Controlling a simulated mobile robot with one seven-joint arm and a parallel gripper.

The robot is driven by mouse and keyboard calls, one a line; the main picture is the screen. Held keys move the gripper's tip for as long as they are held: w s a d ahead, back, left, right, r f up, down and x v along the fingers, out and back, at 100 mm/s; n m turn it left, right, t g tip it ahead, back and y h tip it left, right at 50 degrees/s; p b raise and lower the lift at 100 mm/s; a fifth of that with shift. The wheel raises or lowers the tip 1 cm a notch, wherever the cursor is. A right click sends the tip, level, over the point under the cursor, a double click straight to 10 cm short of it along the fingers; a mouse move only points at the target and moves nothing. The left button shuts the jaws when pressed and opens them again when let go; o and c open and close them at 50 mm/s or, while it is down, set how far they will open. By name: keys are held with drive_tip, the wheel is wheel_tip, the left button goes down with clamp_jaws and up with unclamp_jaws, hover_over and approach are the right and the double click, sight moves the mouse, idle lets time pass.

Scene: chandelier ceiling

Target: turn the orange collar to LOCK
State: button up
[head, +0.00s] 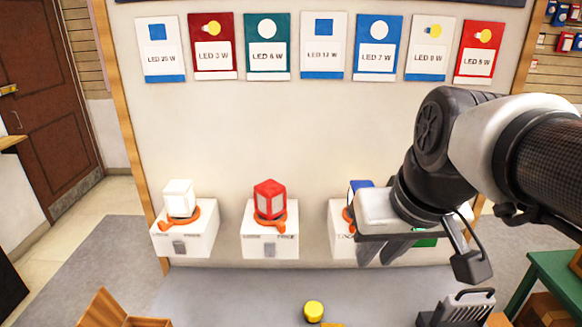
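Orange collars sit around the feet of lantern-like lamps on white boxes along the wall. One is under the white lamp (180,198) at left, with its orange collar (166,224) and handle showing. Another orange collar (271,220) is under the red lamp (270,197). A third orange collar (346,215) shows only as a sliver under the blue lamp (360,186), mostly hidden by my gripper. My gripper (383,258) is in front of this third box, fingers pointing down; whether they touch anything is unclear. The finger gap is not clear. Box lettering is too small to read surely.
A green thing (425,242) shows partly behind my gripper. A yellow round thing (314,311) lies on the grey surface below. A grey handled case (460,310) stands lower right, beside a green table (556,275). LED cards (267,45) hang high on the wall.

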drive_tip(key=shift+n+g+y, duration=0.6)
drive_tip(key=shift+y, duration=0.1)
drive_tip(key=w, duration=0.2)
drive_tip(key=w+a, duration=0.1)
drive_tip(key=w, duration=0.2)
drive_tip(key=w+b, duration=0.1)
drive_tip(key=w, duration=0.2)
drive_tip(key=shift+w+a, duration=0.1)
drive_tip(key=shift+a, duration=0.15)
clamp_jaws()
drive_tip(key=w+f+n+g+y+b, duration=0.1)
drive_tip(key=w+f+n+y+b, duration=0.2)
drive_tip(key=w, duration=0.8)
drive_tip(key=w+f+n+g+y, duration=0.1)
drive_tip(key=w+f+y, duration=0.1)
drive_tip(key=w+f, duration=0.65)
approach(295, 232)
wheel_tip(295, 232, down, 3)
drive_tip(key=w+a, duration=0.2)
drive_tip(key=w, duration=0.1)
drive_tip(key=a, duration=0.1)
drive_tip(key=s+a+p, duration=0.1)
drive_tip(key=a, duration=0.1)
drive_tip(key=shift+s+a+f, duration=0.15)
drive_tip(key=shift+s+a, duration=0.05)
drive_tip(key=shift+s, duration=0.15)
drive_tip(key=shift+s+a, duration=0.1)
